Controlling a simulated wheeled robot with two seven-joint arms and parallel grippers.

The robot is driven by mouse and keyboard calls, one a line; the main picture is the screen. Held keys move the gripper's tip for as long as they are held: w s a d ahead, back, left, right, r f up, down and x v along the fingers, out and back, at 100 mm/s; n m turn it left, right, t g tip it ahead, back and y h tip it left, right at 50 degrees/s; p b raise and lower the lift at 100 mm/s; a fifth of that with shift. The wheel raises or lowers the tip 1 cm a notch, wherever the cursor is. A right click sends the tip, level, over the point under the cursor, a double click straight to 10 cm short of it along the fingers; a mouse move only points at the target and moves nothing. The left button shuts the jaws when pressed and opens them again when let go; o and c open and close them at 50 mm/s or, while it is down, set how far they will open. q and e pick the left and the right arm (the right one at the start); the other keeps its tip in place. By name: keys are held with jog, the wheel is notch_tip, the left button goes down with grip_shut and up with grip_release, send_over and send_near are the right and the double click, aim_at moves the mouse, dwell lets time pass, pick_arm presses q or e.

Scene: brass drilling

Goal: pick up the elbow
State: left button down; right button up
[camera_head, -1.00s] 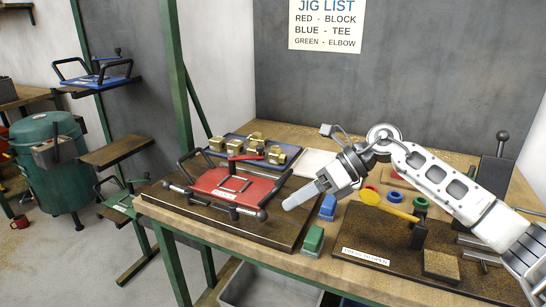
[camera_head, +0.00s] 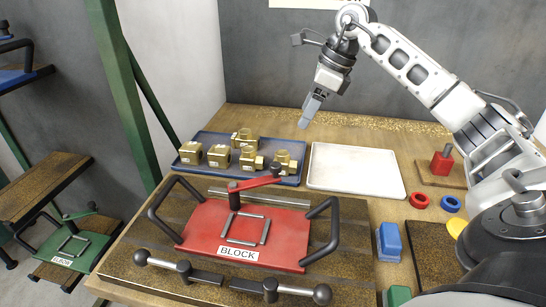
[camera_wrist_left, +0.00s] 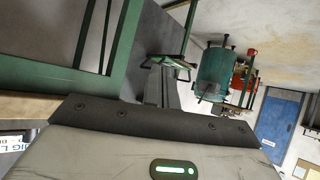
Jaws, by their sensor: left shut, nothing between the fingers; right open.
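Several brass fittings stand on the blue tray (camera_head: 205,136) at the back of the bench. Two are plain blocks, the left block (camera_head: 190,152) and another block (camera_head: 219,155). A fitting with a side stub (camera_head: 250,160) and a rightmost fitting (camera_head: 284,163) stand to their right. I cannot tell surely which is the elbow. My right gripper (camera_head: 309,112) is open and empty, pointing down above and behind the tray's right end, apart from the fittings.
The red BLOCK jig (camera_head: 205,222) with black handles lies in front of the tray. A white tray (camera_head: 355,170) is to the right. The green ELBOW jig (camera_head: 65,247) sits on a low shelf at left. A green post (camera_head: 125,90) rises beside the bench.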

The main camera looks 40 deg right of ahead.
send_over(284, 153)
jog(key=s+d, duration=0.2)
jog(key=f, duration=0.6)
jog(key=shift+a+f, duration=0.2)
jog(key=shift+f, duration=0.1)
jog(key=shift+p+x, duration=0.65)
jog(key=shift+x, duration=2.6)
grip_shut()
jog(key=shift+w+r, duration=0.1)
